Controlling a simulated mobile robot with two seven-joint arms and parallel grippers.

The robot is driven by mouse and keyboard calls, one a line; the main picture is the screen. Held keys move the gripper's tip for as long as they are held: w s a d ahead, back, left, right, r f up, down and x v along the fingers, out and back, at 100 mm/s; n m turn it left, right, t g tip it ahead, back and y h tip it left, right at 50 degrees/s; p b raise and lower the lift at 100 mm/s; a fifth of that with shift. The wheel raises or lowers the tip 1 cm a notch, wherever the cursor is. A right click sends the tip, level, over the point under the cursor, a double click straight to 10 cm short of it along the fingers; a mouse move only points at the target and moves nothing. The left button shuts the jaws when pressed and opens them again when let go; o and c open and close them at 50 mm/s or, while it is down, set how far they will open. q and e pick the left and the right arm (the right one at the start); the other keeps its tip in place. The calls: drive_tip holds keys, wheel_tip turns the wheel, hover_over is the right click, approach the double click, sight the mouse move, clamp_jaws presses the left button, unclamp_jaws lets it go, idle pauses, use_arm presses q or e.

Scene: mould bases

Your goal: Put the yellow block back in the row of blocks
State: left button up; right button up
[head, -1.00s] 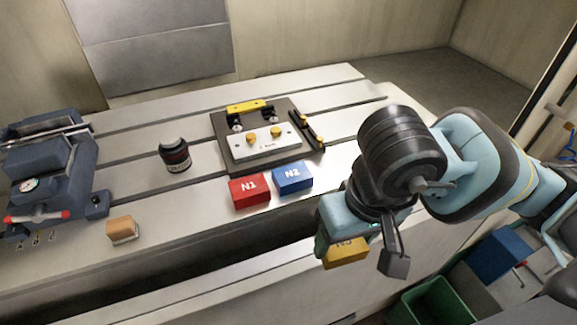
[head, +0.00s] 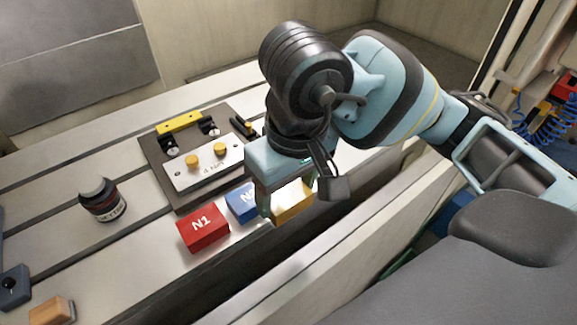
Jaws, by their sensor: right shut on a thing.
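My right gripper (head: 291,197) is shut on the yellow block (head: 292,204) at the right end of the row, near the table's front edge. The red block (head: 203,230), marked N1, and the blue block (head: 240,202) stand side by side to its left. The gripper's finger hides part of the blue block and part of the yellow one. I cannot tell whether the yellow block touches the table or the blue block. My left gripper is not in view.
A dark plate (head: 161,163) with a silver fixture and yellow knobs lies behind the blocks. A wooden block (head: 52,312) is at the bottom left. The slotted table (head: 135,255) is bare left of the red block.

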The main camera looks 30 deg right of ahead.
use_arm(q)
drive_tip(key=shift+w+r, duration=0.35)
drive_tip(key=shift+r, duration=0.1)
use_arm(e)
drive_tip(key=w+d, duration=0.1)
drive_tip(key=w, duration=0.1)
drive_tip(key=w+d, duration=0.3)
drive_tip(key=w, duration=0.1)
drive_tip(key=shift+d+f, duration=0.15)
drive_tip(key=shift+f, duration=0.15)
drive_tip(key=f, duration=0.2)
drive_tip(key=w+f+p, duration=0.1)
drive_tip(key=shift+d+f, duration=0.15)
drive_tip(key=shift+d, duration=0.25)
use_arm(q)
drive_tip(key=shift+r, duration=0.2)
use_arm(e)
drive_tip(key=shift+f, duration=0.15)
drive_tip(key=shift+f, duration=0.25)
drive_tip(key=o, duration=1.5)
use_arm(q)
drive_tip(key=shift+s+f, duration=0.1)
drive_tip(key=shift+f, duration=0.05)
use_arm(e)
drive_tip(key=shift+o, duration=0.2)
drive_tip(key=shift+r, duration=0.1)
